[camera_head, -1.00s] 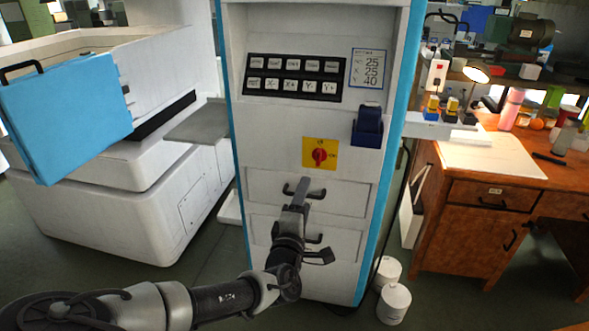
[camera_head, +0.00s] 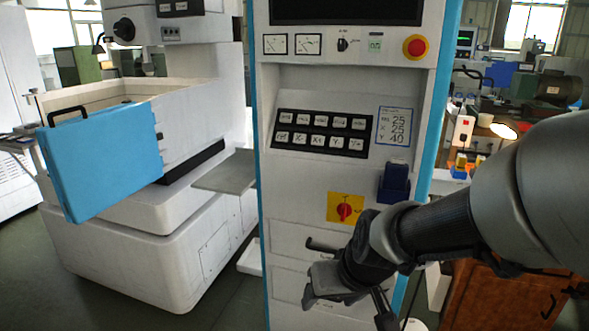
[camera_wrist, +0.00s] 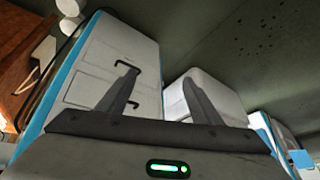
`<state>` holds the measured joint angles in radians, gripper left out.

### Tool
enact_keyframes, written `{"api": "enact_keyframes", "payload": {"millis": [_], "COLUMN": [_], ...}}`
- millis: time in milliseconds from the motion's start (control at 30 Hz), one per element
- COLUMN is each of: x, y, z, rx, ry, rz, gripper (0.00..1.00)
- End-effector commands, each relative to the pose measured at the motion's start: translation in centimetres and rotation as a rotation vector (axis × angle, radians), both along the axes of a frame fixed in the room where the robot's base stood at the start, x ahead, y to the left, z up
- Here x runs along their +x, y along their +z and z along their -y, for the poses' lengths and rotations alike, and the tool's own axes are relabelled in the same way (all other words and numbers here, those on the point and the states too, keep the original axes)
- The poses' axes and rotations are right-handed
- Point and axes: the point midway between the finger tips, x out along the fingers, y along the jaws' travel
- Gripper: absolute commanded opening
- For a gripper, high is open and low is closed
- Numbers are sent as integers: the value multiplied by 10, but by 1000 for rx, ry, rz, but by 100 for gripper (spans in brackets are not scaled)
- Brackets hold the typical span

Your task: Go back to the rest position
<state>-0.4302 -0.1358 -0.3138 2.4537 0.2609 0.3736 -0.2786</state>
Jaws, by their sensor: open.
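My gripper (camera_head: 345,285) is in front of the lower part of the white and blue control cabinet (camera_head: 275,75). In the wrist view my gripper (camera_wrist: 158,88) shows two fingers spread apart with nothing between them. The cabinet's drawer fronts and a dark handle (camera_wrist: 128,66) lie beyond the fingers; I cannot tell how far off they are. My arm comes in from the right in the head view and hides part of the cabinet's lower right and the wooden desk.
A red and yellow rotary switch (camera_head: 344,209) and a dark blue holder (camera_head: 394,183) sit on the cabinet close above my gripper. A white machine (camera_head: 130,255) with a blue panel (camera_head: 105,160) stands at the left. A wooden desk (camera_head: 490,300) is at the right.

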Motion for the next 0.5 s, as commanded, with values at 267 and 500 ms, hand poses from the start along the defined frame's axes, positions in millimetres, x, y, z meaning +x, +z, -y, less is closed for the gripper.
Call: {"api": "enact_keyframes", "payload": {"millis": [267,500], "x": [-65,-111], "y": [81,110], "z": [37,65], "rx": [-1,-83], "ry": [-77,-168], "rz": [27,43], "gripper": [59,59]}}
